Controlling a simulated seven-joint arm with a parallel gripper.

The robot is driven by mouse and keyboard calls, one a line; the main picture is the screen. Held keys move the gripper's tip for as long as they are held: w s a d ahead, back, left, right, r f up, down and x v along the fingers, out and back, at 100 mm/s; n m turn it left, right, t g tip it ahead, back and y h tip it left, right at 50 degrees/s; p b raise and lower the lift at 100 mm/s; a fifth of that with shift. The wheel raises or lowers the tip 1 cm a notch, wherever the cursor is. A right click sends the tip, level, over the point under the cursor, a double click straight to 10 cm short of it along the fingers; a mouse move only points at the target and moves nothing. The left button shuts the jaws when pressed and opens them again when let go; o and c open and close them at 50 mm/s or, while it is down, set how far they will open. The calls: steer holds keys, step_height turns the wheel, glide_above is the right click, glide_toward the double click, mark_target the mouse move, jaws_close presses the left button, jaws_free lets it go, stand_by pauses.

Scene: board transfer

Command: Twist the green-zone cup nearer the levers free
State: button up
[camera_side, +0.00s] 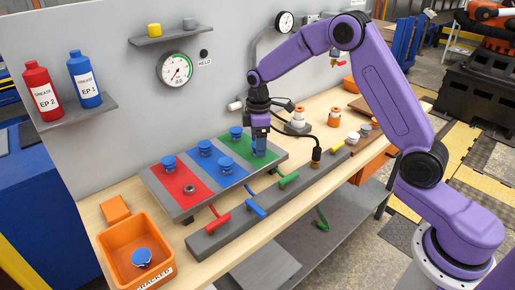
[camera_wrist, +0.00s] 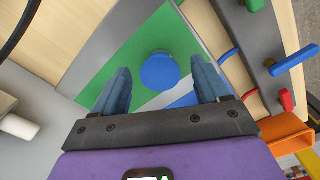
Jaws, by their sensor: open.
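The green-zone cup nearer the levers (camera_side: 259,153) is blue and sits on the green strip of the board, mostly hidden by my gripper (camera_side: 260,143) in the side view. In the wrist view this cup (camera_wrist: 160,70) shows as a round blue top between the fingertips of my gripper (camera_wrist: 160,78), with a gap on each side. My gripper is open, points down over the cup and holds nothing. The other green-zone cup (camera_side: 236,133) stands farther back toward the wall.
Two cups stand on the blue strip (camera_side: 205,148) and one on the red strip (camera_side: 168,163), beside a bare socket (camera_side: 189,189). Red, blue and green levers (camera_side: 288,180) line the front rail. An orange bin (camera_side: 165,240) at lower left holds a blue cup (camera_side: 142,257).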

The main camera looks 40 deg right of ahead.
step_height(320, 180, up, 17)
steer(key=s+a+f, duration=0.1)
steer(key=s+a, duration=0.3)
steer(key=s, duration=0.5)
steer(key=s+a+f, duration=0.1)
steer(key=s+a, duration=0.2)
steer(key=s, duration=0.7)
steer(key=s+d+f, duration=0.2)
steer(key=s+f, duration=0.1)
steer(key=s, duration=0.7)
steer(key=s+d+f+n, duration=0.1)
steer(key=s+d+f, duration=0.2)
steer(key=s, duration=0.6)
steer(key=shift+s+d, duration=0.35)
